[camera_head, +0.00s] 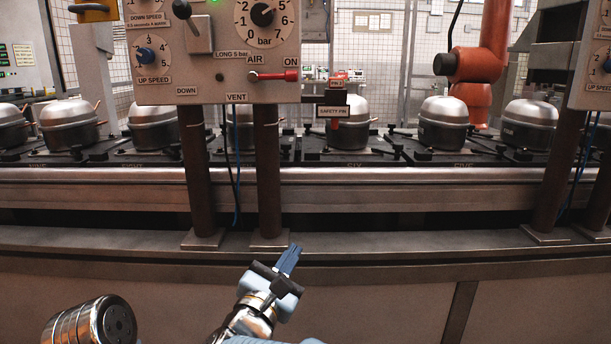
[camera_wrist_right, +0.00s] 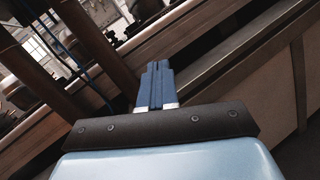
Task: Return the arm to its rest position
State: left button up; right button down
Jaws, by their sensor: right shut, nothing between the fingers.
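My right gripper (camera_head: 288,260) is low in the middle of the head view, in front of the metal bench ledge. Its blue fingers lie together with nothing between them. The same closed fingers show in the wrist view (camera_wrist_right: 157,85), pointing toward the ledge and the posts. My right arm comes up from the bottom edge of the head view. My left gripper is not in view. A round metal part at the lower left of the head view looks like a link of mine.
A control panel (camera_head: 215,85) with gauges and a red-handled AIR valve (camera_head: 273,76) stands on two brown posts (camera_head: 268,185). Behind it, several compressors (camera_head: 444,123) sit on black pallets along a conveyor. An orange robot arm (camera_head: 483,62) is at the back right. The ledge (camera_head: 400,243) is bare.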

jog(key=s+d+f+m+g+y, duration=0.15)
jog(key=d+f+g, duration=0.3)
jog(key=f, duration=0.55)
jog(key=s+d+f+m+g, duration=0.15)
jog(key=d+f+g, duration=0.3)
jog(key=f, duration=0.65)
jog(key=s+d+f+m+g, duration=0.1)
jog(key=d+f+m+g, duration=0.3)
jog(key=f, duration=0.6)
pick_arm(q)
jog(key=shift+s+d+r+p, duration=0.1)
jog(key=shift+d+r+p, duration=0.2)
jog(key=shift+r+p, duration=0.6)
pick_arm(e)
jog(key=s+d+f+m+g+y, duration=0.1)
jog(key=s+f+m+g+y, duration=0.3)
jog(key=s+f+m+y, duration=0.6)
jog(key=s+f+m, duration=0.6)
jog(key=f+m, duration=0.2)
jog(key=m, duration=0.4)
jog(key=shift+s+d+g, duration=0.2)
jog(key=shift+d+g, duration=0.05)
jog(key=shift+g, duration=0.05)
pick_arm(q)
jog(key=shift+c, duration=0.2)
pick_arm(e)
jog(key=shift+y, duration=0.25)
